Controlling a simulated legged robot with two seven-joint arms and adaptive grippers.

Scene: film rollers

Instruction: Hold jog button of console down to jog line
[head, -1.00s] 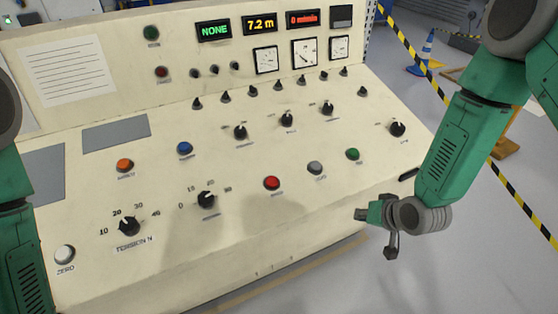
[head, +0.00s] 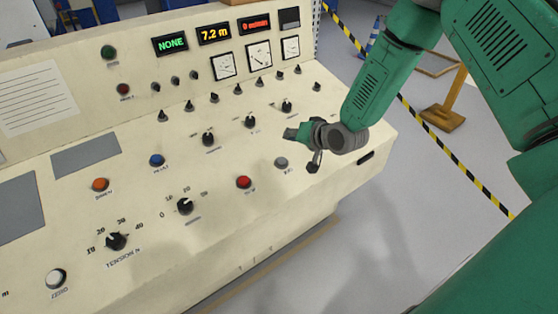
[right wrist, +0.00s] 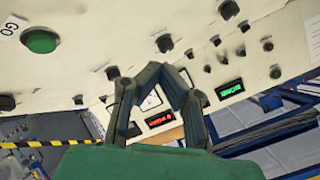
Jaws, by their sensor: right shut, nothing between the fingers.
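The cream console (head: 120,240) fills the left and middle of the head view. Its grey button (head: 281,162), with a label too blurred to read surely, sits right of the red button (head: 243,182). My right gripper (head: 289,134) is above the panel, just beyond and right of the grey button in the picture, apart from it as far as I can tell. Its fingers are shut and empty; they also show in the right wrist view (right wrist: 136,80). The green button marked GO (right wrist: 40,40) shows in the right wrist view; in the head view my right gripper hides it. My left gripper is out of view.
Black knobs (head: 208,139) and switches stand around the buttons. The displays read NONE (head: 170,43), 7.2 m (head: 213,34) and a red value (head: 254,23). Yellow-black tape (head: 430,124) and a brown stand (head: 445,112) are at right.

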